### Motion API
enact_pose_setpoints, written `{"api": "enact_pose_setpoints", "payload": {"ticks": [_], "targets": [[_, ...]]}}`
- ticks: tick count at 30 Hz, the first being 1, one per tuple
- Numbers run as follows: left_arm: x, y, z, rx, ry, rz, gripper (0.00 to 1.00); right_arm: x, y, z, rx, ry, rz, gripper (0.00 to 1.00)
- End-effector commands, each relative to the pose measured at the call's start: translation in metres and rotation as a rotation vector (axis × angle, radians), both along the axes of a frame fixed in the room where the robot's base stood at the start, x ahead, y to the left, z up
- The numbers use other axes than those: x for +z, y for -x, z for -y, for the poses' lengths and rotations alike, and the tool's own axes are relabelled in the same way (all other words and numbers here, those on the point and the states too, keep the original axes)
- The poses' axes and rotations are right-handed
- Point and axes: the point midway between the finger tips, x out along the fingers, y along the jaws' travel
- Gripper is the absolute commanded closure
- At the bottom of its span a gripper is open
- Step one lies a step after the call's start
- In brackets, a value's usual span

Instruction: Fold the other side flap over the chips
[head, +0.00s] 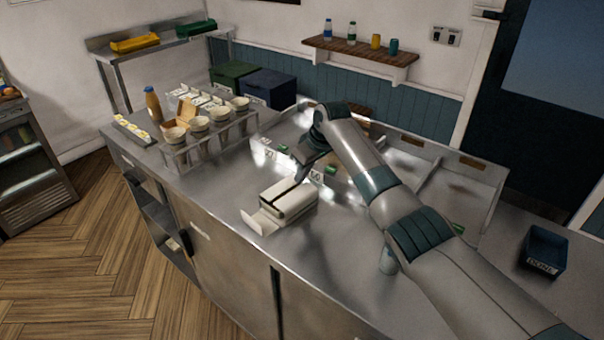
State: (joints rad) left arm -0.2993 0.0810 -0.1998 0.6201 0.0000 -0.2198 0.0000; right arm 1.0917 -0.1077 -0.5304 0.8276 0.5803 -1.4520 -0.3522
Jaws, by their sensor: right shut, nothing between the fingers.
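A white paper parcel (290,199) lies on the steel counter. Its top looks folded over, with a dark seam along it, and one flap (260,221) sticks out flat at its near left end. The chips are not visible inside the paper. My right gripper (301,178) is shut and empty, with its tips pointing down at the far edge of the parcel's top. I cannot tell whether the tips touch the paper. My left gripper is not in view.
A steel rack with several white cups (199,124) stands left of the parcel. A divided steel bin (430,180) lies behind and right. A blue tub (544,250) sits at far right. The counter (335,265) in front of the parcel is clear.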

Motion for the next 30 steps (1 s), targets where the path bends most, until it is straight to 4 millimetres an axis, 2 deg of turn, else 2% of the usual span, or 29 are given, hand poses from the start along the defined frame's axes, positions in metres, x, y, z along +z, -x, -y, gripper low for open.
{"api": "enact_pose_setpoints", "payload": {"ticks": [17, 23, 30], "targets": [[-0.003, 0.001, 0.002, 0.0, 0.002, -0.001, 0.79, 0.007, 0.001, 0.003, -0.001, -0.001, 0.002, 1.0], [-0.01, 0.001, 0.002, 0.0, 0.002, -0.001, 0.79, 0.026, 0.007, 0.009, 0.0, -0.001, 0.004, 1.0], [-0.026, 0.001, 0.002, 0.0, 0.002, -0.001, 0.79, 0.068, 0.02, 0.023, 0.0, -0.002, 0.006, 1.0]]}}
